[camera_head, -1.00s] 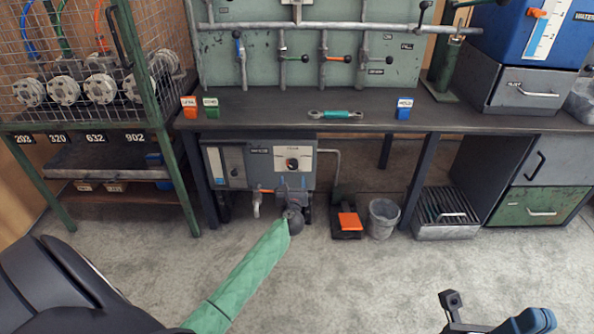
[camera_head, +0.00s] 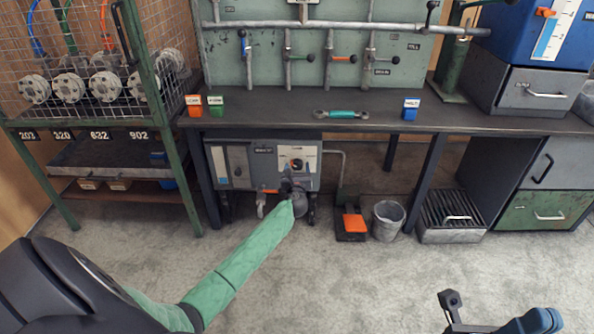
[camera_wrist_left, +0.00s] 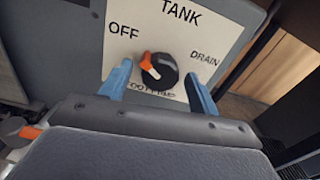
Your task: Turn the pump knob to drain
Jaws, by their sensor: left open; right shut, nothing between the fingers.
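The pump knob (camera_wrist_left: 162,72) is round and black with an orange pointer, on a white plate (camera_wrist_left: 215,40) marked TANK, OFF and DRAIN. Its pointer leans left, below the OFF label. My left gripper (camera_wrist_left: 158,85) is open, its blue fingers on either side of the knob and apart from it. In the head view the knob (camera_head: 297,164) shows on the grey pump box (camera_head: 228,180) under the bench, with my left gripper (camera_head: 298,185) just below it. My right gripper (camera_head: 455,312) shows only partly at the lower right; it is shut and empty.
The workbench (camera_head: 330,104) overhangs the pump box. An orange pedal (camera_head: 354,222) and a metal bucket (camera_head: 388,218) stand on the floor to its right. A green-framed rack (camera_head: 170,130) stands left. Open floor lies in front.

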